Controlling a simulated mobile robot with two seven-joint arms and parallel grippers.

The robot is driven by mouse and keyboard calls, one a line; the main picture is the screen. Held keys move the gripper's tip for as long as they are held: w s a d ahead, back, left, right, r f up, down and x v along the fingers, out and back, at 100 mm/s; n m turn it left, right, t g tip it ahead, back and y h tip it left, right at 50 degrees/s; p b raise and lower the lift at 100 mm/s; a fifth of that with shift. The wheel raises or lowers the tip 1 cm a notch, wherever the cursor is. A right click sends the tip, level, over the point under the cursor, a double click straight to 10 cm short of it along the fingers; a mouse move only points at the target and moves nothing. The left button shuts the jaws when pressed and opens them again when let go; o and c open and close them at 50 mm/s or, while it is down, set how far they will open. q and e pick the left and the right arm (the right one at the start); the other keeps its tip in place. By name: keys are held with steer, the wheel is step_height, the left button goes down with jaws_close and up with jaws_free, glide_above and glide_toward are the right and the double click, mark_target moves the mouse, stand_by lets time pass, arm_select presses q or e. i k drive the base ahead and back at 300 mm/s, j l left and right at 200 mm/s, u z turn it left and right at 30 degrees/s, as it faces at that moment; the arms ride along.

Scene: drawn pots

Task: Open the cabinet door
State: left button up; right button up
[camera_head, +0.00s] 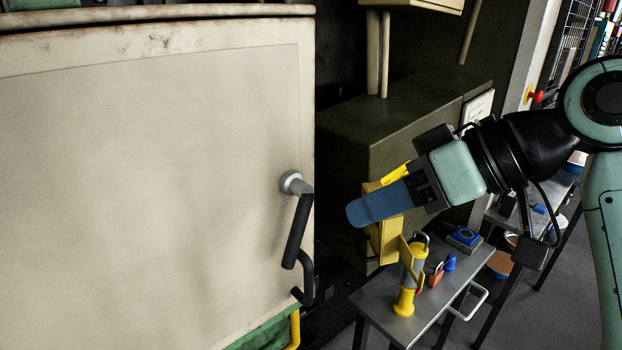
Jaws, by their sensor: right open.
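The cabinet is a large cream box, and its door (150,180) fills the left of the head view. The door looks shut, with a thin seam along its top and right side. A black lever handle (297,230) on a round grey mount hangs down near the door's right edge. My right gripper (368,208) is to the right of the handle and apart from it, pointing left. It is open, with a blue finger in front that hides most of the other finger. My left gripper is not in view.
A small grey table (370,297) stands at the lower right with a yellow and grey tool (411,280), padlocks and a blue box on it. A dark cabinet (400,130) stands behind my right gripper. A black bent bar (306,282) sits below the handle.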

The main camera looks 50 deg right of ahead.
mark_target(143, 206)
steer(key=k+l, duration=0.2)
steer(key=k, duration=0.3)
steer(key=k+l, duration=0.15)
steer(key=k, duration=0.3)
